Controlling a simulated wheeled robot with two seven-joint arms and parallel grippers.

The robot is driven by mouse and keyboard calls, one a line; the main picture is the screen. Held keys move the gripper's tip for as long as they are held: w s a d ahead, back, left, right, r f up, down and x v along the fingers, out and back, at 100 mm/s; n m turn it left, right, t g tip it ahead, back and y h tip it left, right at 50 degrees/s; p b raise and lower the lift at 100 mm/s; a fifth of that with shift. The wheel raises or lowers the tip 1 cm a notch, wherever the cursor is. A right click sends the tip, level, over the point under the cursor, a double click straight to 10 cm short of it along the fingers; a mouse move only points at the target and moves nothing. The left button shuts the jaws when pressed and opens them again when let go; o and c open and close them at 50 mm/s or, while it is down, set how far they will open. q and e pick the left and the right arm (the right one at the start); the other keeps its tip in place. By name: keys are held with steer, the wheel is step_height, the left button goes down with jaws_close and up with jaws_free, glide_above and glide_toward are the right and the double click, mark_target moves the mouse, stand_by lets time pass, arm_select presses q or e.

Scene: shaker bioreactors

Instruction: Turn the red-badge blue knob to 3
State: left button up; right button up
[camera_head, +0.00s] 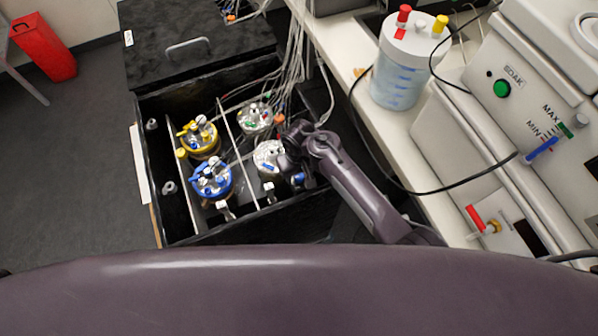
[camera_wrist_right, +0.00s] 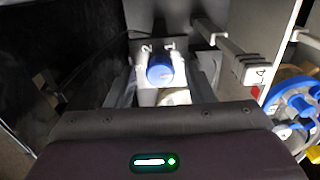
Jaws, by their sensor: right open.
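My right gripper (camera_head: 292,167) is in the right part of the open black box in the head view. Its jaws are open, with grey fingers on either side of the knob in the wrist view; contact cannot be told. The arm and gripper partly hide the white-topped vessel (camera_head: 267,155) in the head view. My left gripper is out of view.
The black box (camera_head: 152,200) also holds a yellow-topped vessel (camera_head: 199,137), a blue-topped vessel (camera_head: 211,179) and a green-marked vessel (camera_head: 254,117). Tubes and cables hang at its back right. The bench (camera_head: 340,50) carries a clear bottle (camera_head: 397,82) and a control unit (camera_head: 535,95).

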steer(key=shift+c, duration=0.2)
steer(key=c, duration=0.9)
steer(key=shift+c, duration=0.2)
